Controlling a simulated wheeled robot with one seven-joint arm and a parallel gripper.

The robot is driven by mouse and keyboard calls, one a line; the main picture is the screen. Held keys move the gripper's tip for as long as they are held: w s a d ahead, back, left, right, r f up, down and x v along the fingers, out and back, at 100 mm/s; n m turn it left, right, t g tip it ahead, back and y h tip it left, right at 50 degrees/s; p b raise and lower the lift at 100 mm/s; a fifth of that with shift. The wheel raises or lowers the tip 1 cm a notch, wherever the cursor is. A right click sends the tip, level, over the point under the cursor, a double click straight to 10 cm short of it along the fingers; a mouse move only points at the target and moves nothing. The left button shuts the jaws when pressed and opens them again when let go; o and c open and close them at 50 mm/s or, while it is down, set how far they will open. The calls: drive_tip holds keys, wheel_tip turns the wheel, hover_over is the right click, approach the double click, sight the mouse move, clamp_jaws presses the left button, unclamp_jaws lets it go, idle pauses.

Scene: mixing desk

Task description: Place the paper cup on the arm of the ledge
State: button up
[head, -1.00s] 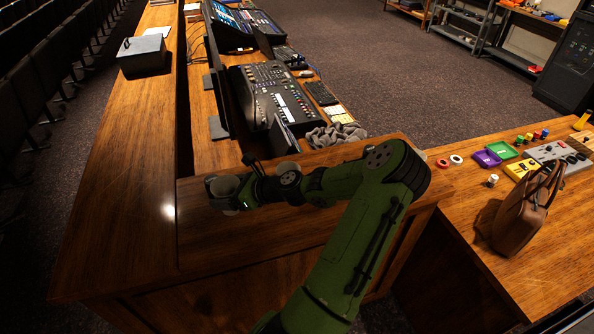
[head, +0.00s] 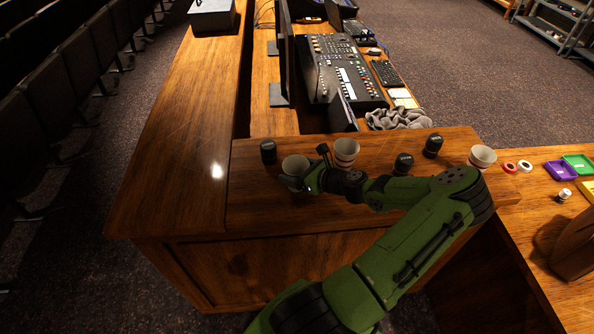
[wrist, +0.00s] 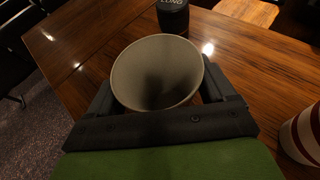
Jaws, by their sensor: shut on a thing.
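A plain pale paper cup (head: 295,164) is in my gripper (head: 289,182), over the left part of the near arm of the wooden ledge (head: 262,208). In the wrist view the cup (wrist: 157,65) shows its open mouth and dark inside, with a finger of my gripper (wrist: 158,97) on each side. My gripper is shut on the cup. The cup's base is hidden, so I cannot tell whether it touches the wood. The ledge's long part (head: 170,165) runs away at left.
A dark canister (head: 268,152) stands just behind the held cup. A striped cup (head: 346,152), two dark canisters (head: 403,164) (head: 433,146) and another cup (head: 482,156) stand further right. A mixing console (head: 342,72) lies behind. The ledge's left part is mostly clear.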

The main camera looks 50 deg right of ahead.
drive_tip(key=o, duration=0.8)
drive_tip(key=shift+f, duration=0.15)
drive_tip(key=shift+o, duration=0.2)
drive_tip(key=v, duration=1.2)
